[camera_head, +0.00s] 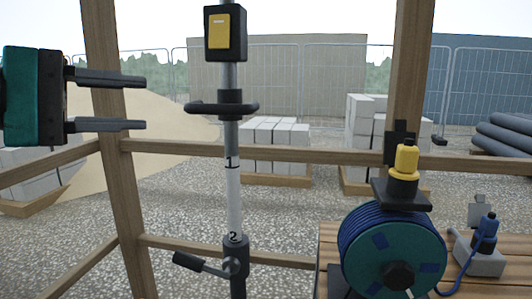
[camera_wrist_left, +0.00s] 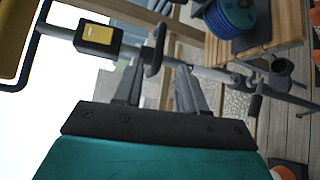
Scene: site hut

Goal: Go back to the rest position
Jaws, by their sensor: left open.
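My left gripper (camera_head: 145,103) is at the upper left of the head view. Its two dark fingers point right and stand apart, with nothing between them. A grey pole stand (camera_head: 229,75) is to the right of the fingertips, with a clear gap in the picture. The stand carries a black and yellow box (camera_head: 225,33), a dark crossbar (camera_head: 222,107) and a lower clamp with a lever (camera_head: 205,264). In the left wrist view the open fingers (camera_wrist_left: 158,85) show below the pole and its yellow box (camera_wrist_left: 97,37). My right gripper is out of view.
A blue cable reel (camera_head: 390,250) stands on a wooden bench (camera_head: 330,240) at lower right, with a yellow-topped fitting (camera_head: 405,162) above it. A grey box with a blue plug (camera_head: 483,255) sits beside it. Wooden posts (camera_head: 108,60) and rails (camera_head: 290,153) frame the hut.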

